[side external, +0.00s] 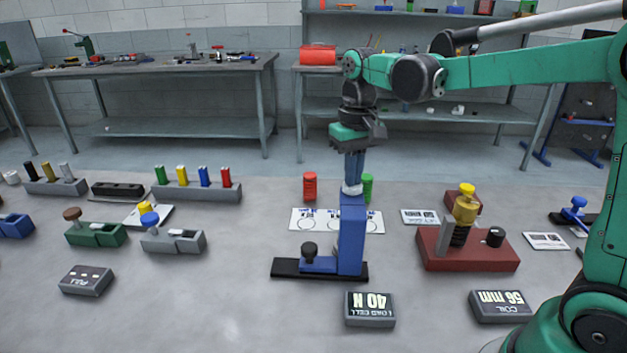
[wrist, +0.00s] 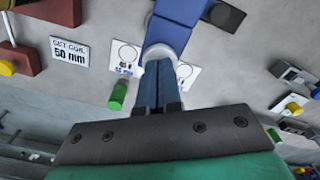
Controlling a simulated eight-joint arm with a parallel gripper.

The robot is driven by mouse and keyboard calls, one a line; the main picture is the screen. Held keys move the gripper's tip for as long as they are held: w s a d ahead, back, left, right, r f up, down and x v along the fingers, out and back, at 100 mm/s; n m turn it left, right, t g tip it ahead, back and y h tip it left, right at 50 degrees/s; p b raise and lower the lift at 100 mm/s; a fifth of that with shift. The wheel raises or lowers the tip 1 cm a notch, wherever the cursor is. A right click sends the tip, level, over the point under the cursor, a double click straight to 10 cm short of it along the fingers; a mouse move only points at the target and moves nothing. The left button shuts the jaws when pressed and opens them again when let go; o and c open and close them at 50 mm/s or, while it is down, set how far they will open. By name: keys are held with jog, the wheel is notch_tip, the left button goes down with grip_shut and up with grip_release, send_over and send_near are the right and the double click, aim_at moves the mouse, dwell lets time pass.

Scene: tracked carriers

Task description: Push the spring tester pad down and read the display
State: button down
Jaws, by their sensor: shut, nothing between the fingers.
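In the wrist view, my blue fingers (wrist: 158,76) reach the pale pad (wrist: 160,51) beside the blue column (wrist: 181,25). The fingers partly cover the pad, so exact contact is hard to tell.
A dark red coil fixture (side external: 470,252) and its 56 mm display (side external: 501,306) stand to the right. A red cylinder (side external: 310,187) and a green cylinder (side external: 368,186) stand behind the tester, near a white marked card (side external: 307,220). Green and grey fixtures stand left.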

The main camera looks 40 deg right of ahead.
jog(key=shift+r, duration=3.35)
jog(key=shift+f, duration=2.05)
